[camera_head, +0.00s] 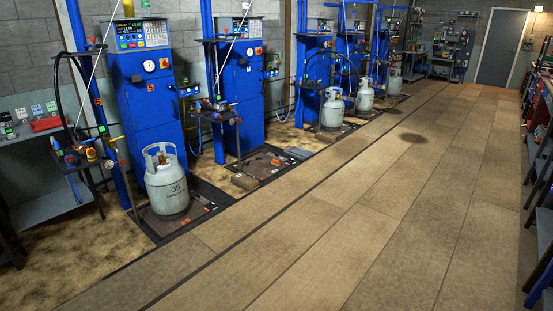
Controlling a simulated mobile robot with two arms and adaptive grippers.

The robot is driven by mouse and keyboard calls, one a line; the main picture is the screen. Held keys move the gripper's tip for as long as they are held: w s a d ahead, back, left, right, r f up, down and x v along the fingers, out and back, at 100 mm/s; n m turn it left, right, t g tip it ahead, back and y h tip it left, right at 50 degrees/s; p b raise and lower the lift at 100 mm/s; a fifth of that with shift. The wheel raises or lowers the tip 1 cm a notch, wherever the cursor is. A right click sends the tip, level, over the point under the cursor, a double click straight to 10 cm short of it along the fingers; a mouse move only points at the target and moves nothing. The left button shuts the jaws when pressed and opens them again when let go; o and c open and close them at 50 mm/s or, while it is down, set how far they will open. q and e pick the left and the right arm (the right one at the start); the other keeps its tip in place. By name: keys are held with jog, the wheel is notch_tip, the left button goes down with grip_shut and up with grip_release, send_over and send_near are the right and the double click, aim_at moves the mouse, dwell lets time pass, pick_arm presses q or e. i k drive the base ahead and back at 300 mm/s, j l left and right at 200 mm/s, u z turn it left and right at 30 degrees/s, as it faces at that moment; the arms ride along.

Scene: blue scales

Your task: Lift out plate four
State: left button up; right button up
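Blue scale cabinets stand in a row along the left wall. The nearest cabinet (150,120) carries a small orange mark that looks like a 5. The second cabinet (240,115) stands behind it; its number is too small to read. A dark floor plate (262,163) lies in front of the second cabinet with no cylinder on it. A small brown block (245,182) and a grey flat piece (298,153) lie at its edges. Which plate is number four cannot be read. Neither of my grippers is in view.
A grey gas cylinder (170,190) marked 35 stands on the nearest plate. Several more cylinders, one here (333,110), stand farther along the row. A workbench (40,135) is at left, shelving (540,150) at right. The tiled floor (370,220) between is clear, reaching a grey door (501,48).

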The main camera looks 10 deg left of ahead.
aim_at(277, 155)
jog(key=i, duration=1.1)
jog(key=i+l, duration=0.1)
jog(key=i, duration=1)
jog(key=i+l, duration=0.1)
jog(key=i, duration=2.1)
jog(key=i+l+u, duration=0.1)
jog(key=i, duration=1)
